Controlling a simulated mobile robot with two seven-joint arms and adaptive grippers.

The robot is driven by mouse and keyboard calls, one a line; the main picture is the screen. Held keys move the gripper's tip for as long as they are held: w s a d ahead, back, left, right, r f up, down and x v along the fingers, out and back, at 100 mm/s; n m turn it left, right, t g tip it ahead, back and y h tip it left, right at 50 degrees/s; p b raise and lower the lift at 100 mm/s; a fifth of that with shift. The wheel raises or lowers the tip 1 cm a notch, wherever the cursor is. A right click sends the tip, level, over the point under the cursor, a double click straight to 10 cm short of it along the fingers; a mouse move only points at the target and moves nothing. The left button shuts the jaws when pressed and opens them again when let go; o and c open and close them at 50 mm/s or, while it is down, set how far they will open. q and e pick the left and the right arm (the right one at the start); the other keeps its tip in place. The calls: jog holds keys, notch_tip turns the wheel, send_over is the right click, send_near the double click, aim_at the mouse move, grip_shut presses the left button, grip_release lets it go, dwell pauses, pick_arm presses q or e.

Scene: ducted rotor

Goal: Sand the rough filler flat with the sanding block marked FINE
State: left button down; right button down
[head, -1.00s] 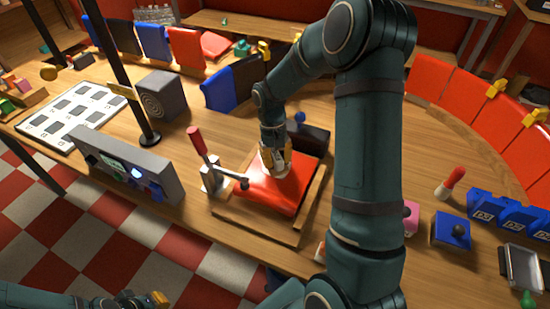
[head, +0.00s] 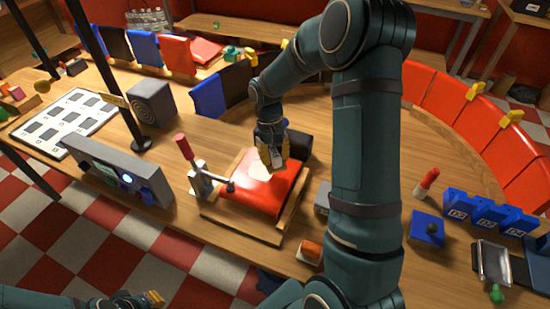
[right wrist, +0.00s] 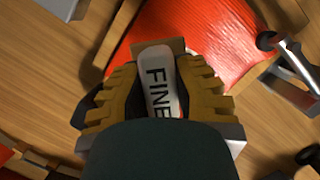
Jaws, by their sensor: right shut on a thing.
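The red panel (head: 258,196) lies in a wooden frame (head: 243,228) on the table, with a pale filler patch (head: 262,172) near its middle. My right gripper (head: 272,160) is over the far part of the panel, just beyond the patch. It is shut on the sanding block (right wrist: 160,85), whose pale top reads FINE in the right wrist view. The block's underside is hidden, so I cannot tell whether it touches the panel. The red surface (right wrist: 195,40) shows beyond the block there. My left gripper (head: 150,298) is low at the left, its jaws unclear.
A red-handled clamp (head: 184,148) stands left of the frame. A dark block (head: 299,146) is behind it. A red-topped block (head: 310,249) and a blue block with a knob (head: 427,228) are to the right. A grey console (head: 122,170) stands at the left table edge.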

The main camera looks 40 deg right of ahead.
aim_at(275, 153)
jog(key=shift+r+p, duration=1.05)
jog(key=shift+r, duration=0.65)
jog(key=shift+f, duration=0.1)
